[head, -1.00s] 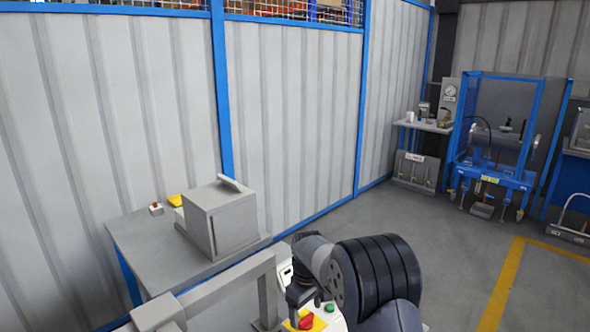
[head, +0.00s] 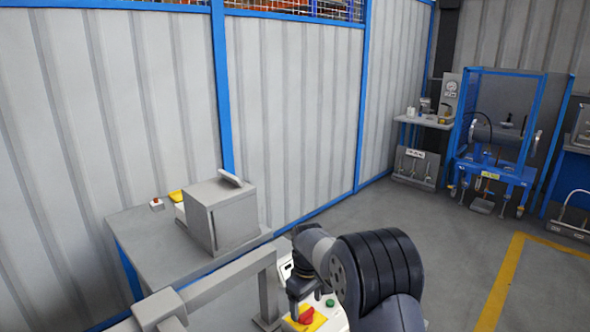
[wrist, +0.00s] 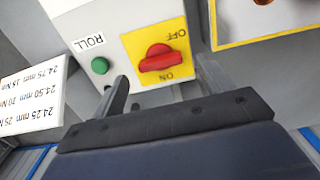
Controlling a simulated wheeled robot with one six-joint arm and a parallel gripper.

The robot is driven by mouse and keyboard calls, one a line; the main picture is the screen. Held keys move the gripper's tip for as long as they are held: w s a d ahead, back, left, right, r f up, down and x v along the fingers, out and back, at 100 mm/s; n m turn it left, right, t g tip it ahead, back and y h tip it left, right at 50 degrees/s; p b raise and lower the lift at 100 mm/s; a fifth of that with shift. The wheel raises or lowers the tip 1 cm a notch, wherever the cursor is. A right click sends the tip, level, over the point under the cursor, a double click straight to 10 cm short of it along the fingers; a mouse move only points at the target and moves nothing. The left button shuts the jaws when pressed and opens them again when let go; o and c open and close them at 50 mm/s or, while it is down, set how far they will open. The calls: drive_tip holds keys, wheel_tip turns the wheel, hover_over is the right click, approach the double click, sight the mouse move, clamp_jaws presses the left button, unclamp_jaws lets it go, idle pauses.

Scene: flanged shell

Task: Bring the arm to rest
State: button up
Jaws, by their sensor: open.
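My gripper (wrist: 163,72) is open, its two fingers apart with nothing between them. It hangs over a pale control box. A green button (wrist: 99,65) beside the word ROLL is near the left finger. In the head view my gripper (head: 297,290) points down just above the red switch (head: 306,316), with my arm bent behind it. The fingertips are hard to make out there.
A grey frame bar (head: 225,280) runs close left of my arm. Behind it a grey table (head: 150,250) bears a grey box (head: 222,217). A white card (wrist: 30,95) with printed sizes lies by the control box. Open floor (head: 450,240) lies to the right.

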wheel_tip(320, 180, up, 8)
wheel_tip(320, 180, down, 11)
drive_tip(key=shift+r, duration=0.1)
drive_tip(key=m+p, duration=0.1)
drive_tip(key=m, duration=0.3)
drive_tip(key=shift+m, duration=0.3)
drive_tip(key=m+p, duration=0.1)
drive_tip(key=m, duration=0.3)
drive_tip(key=shift+m, duration=0.4)
drive_tip(key=m+p, duration=0.1)
drive_tip(key=m, duration=0.3)
drive_tip(key=shift+p, duration=0.35)
drive_tip(key=m+p, duration=0.2)
drive_tip(key=m, duration=0.2)
drive_tip(key=shift+r, duration=0.1)
drive_tip(key=shift+r+m, duration=0.1)
drive_tip(key=shift+m, duration=0.3)
drive_tip(key=shift+r, duration=0.85)
drive_tip(key=shift+r, duration=0.1)
